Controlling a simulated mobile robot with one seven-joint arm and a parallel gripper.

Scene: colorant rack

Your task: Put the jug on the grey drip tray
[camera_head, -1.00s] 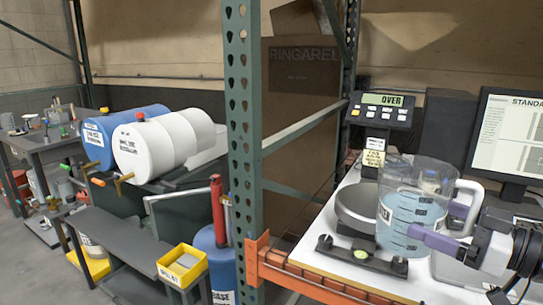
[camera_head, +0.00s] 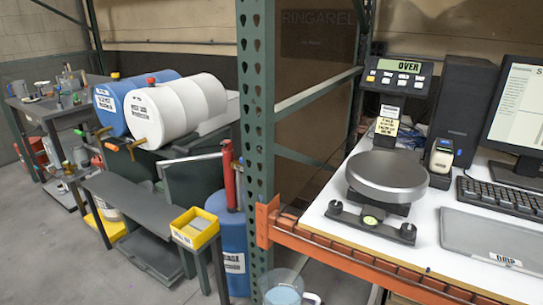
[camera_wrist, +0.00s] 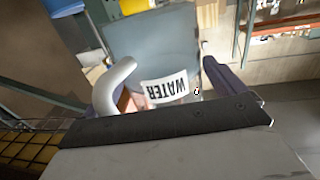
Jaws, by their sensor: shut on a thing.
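The jug (camera_head: 284,291) is a clear vessel with bluish liquid, cut off at the bottom edge of the head view, in front of the orange beam. In the wrist view the jug (camera_wrist: 160,45) fills the space between my gripper's purple fingers, with its WATER label upside down and its pale handle at left. My gripper (camera_wrist: 158,75) is shut on the jug; it is out of the head view. The grey drip tray (camera_head: 490,236) lies flat and empty on the white bench at right, its label at the front edge.
A scale with a round pan (camera_head: 387,174) stands left of the drip tray, its display (camera_head: 400,66) reading OVER. A keyboard (camera_head: 500,196) and monitor (camera_head: 520,115) are behind the tray. A green upright (camera_head: 257,120) and an orange beam (camera_head: 350,257) border the bench. Drums (camera_head: 170,108) lie at left.

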